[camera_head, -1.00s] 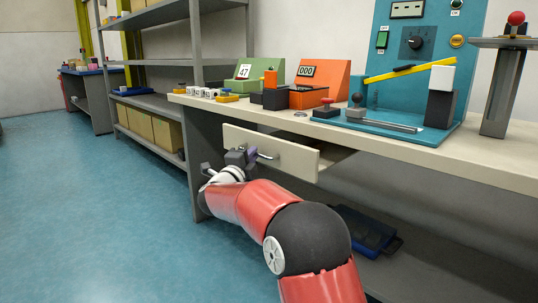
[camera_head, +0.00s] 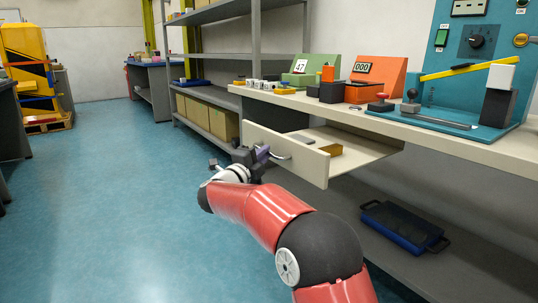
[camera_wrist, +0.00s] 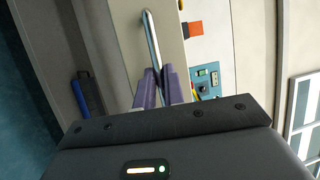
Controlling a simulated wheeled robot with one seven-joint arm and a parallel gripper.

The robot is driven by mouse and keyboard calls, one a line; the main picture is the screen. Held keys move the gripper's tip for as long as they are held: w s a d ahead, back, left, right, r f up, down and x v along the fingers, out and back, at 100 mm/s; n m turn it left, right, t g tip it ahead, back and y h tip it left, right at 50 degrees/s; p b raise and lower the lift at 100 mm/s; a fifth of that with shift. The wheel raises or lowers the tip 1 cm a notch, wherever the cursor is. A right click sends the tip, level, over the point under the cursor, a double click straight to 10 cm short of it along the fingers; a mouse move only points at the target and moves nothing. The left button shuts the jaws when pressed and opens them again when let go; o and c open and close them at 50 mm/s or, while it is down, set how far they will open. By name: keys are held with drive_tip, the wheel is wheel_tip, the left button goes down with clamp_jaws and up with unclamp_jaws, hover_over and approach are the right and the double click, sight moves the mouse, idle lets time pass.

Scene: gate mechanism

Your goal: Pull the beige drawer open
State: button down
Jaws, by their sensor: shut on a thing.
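The beige drawer (camera_head: 313,168) under the workbench stands well out, with its interior showing behind the front panel. A small brown-yellow block (camera_head: 331,150) lies inside it. The metal bar handle (camera_head: 281,156) is on the drawer front. My gripper (camera_head: 262,153) is at the handle, its purple fingers shut on it. In the wrist view the handle (camera_wrist: 152,35) runs between the fingers of my gripper (camera_wrist: 160,70), in front of the beige panel (camera_wrist: 118,45). The gripped part of the handle is hidden by the fingers.
The workbench (camera_head: 440,145) carries a green box (camera_head: 303,80), an orange box (camera_head: 376,82) and a teal lever panel (camera_head: 455,110). A blue tray (camera_head: 403,228) lies on the lower shelf. Grey shelving (camera_head: 215,62) stands behind.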

drive_tip(key=c, duration=1.5)
unclamp_jaws()
drive_tip(key=v, duration=0.7)
drive_tip(key=shift+s+a, duration=0.2)
drive_tip(key=shift+s, duration=0.15)
drive_tip(key=s+d+r+n+t+y+p, duration=0.1)
drive_tip(key=s+d+r+n+y+p, duration=0.15)
drive_tip(key=r+n+y, duration=0.4)
drive_tip(key=s+d+r+n+y+p, duration=0.2)
drive_tip(key=s+r+n+y, duration=0.1)
drive_tip(key=r+n+y, duration=0.35)
drive_tip(key=s+d+f+n+g+h+p, duration=0.1)
drive_tip(key=s+d+f+n+g+p, duration=0.1)
drive_tip(key=s, duration=0.9)
drive_tip(key=s+d+f+n+g+p, duration=0.2)
drive_tip(key=s+d+f+n+g, duration=0.3)
drive_tip(key=s+d+f, duration=0.3)
drive_tip(key=s+d+f+n+g+h+p, duration=0.1)
drive_tip(key=s+d+f+g, duration=0.4)
drive_tip(key=s, duration=0.9)
drive_tip(key=d+n+p, duration=0.1)
drive_tip(key=d+n, duration=0.1)
drive_tip(key=d, duration=0.1)
drive_tip(key=shift+d+g+h, duration=0.3)
